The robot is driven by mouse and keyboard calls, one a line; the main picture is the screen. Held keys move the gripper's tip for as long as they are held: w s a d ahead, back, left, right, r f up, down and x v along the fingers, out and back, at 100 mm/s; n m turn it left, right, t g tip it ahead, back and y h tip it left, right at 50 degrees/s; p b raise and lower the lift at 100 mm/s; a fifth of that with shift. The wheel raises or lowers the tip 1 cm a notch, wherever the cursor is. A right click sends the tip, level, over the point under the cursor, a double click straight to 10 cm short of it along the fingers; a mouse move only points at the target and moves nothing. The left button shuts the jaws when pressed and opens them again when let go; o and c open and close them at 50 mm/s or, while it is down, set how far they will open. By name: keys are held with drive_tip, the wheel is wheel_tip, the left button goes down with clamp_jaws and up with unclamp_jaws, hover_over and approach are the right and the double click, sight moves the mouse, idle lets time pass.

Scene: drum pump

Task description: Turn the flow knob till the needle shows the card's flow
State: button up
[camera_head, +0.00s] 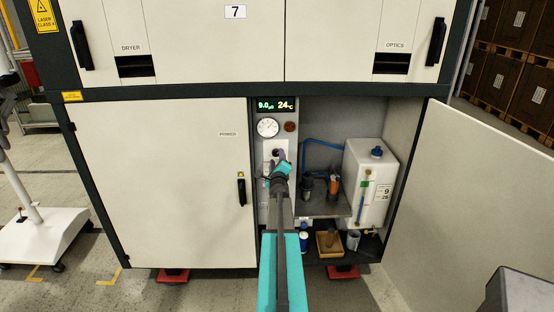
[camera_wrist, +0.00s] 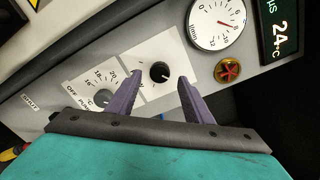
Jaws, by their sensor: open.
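A black knob (camera_wrist: 159,72) sits on a white plate of the control panel. It carries no label I can read, so I cannot confirm it is the flow knob. My gripper (camera_wrist: 160,78) is open, with its purple fingers either side of the knob and nothing visibly held. In the head view my gripper (camera_head: 279,160) is at the panel and hides much of the knob area. A round white gauge (camera_wrist: 217,23) sits above the knob in the wrist view; it also shows in the head view (camera_head: 268,128). Its needle is too small to read surely.
A grey dial (camera_wrist: 103,98) with a number scale and OFF is beside my left finger. A red knob (camera_wrist: 228,70) is near the gauge. The display (camera_head: 275,104) reads 9.0 and 24 °C. The open cabinet door (camera_head: 470,190) stands at right; the white tank (camera_head: 365,175) is inside.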

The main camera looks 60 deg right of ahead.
drive_tip(key=b+v, duration=0.2)
drive_tip(key=v, duration=0.8)
drive_tip(key=shift+s+a, duration=0.3)
drive_tip(key=shift+s, duration=0.05)
idle(0.6)
